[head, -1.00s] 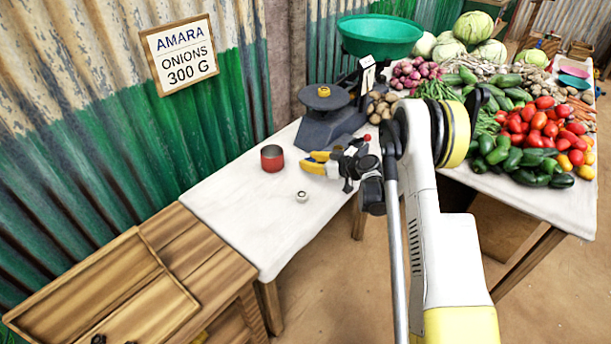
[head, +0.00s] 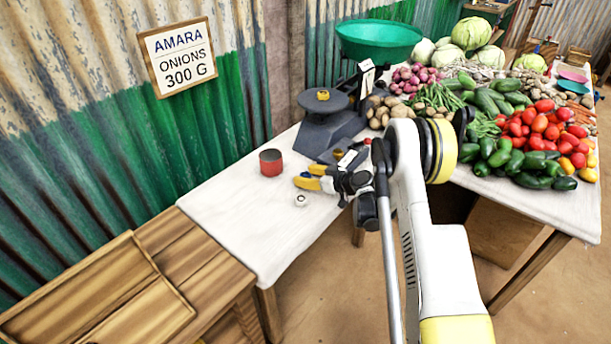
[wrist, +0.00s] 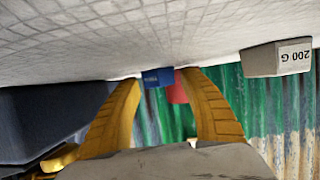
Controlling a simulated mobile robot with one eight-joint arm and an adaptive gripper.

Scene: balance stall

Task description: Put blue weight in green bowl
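The blue weight (wrist: 157,77) is a small block on the white tabletop. In the wrist view, which shows the table upside down, it appears between my yellow fingertips, nearer one finger; I cannot tell whether it touches. The green bowl (head: 378,45) sits high on the dark scale (head: 322,132) at the back. A brass weight (head: 323,95) rests on the scale's round plate.
A red tin (head: 271,162) stands left of my gripper; it shows behind the blue weight in the wrist view (wrist: 178,92). A silver weight (head: 301,200), marked 200 G in the wrist view (wrist: 262,61), stands in front. Vegetables cover the right table. The white table's (head: 235,215) front left is clear.

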